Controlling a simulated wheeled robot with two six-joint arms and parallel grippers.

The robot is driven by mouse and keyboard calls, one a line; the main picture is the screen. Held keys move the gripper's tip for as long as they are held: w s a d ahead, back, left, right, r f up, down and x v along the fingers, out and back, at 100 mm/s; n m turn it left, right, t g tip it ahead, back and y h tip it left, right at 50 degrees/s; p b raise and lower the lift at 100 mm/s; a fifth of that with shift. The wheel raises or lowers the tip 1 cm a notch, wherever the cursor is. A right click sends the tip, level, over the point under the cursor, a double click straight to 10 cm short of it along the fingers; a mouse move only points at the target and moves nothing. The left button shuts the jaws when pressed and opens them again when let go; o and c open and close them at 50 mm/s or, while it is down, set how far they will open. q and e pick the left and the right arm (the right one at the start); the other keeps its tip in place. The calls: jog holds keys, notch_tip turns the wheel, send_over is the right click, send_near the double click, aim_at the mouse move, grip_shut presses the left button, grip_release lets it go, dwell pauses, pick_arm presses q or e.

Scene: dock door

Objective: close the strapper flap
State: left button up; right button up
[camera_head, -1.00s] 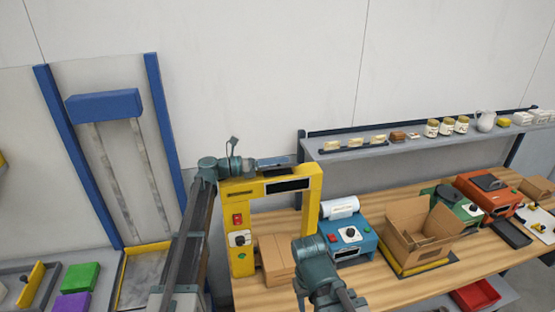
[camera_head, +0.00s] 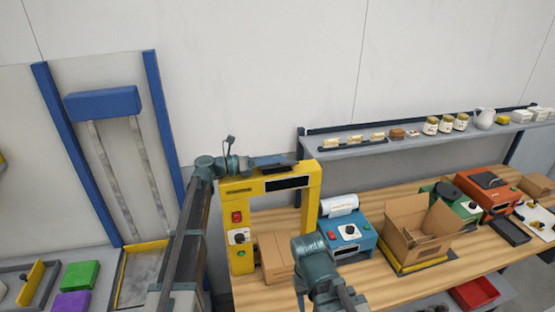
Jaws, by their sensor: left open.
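The strapper (camera_head: 240,216) is a yellow arch on the left end of the wooden bench. It has a dark panel on its top beam, and a red switch and a dial on its left post. My left gripper (camera_head: 272,160) is open at the top of the arch, reaching in from the left. A dark flat piece (camera_head: 281,168) lies by the fingers on the beam; it may be the flap, but its hinge and angle are too small to tell. I cannot tell whether the fingers touch it. My right arm comes in from the bottom, with its gripper out of sight.
A cardboard box (camera_head: 274,258) stands in the arch. A blue machine (camera_head: 348,232) and an open carton (camera_head: 416,232) are to the right. A shelf (camera_head: 400,138) with jars runs along the wall behind. The wall above the strapper is bare.

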pick_arm(q)
jog(key=v, duration=1.3)
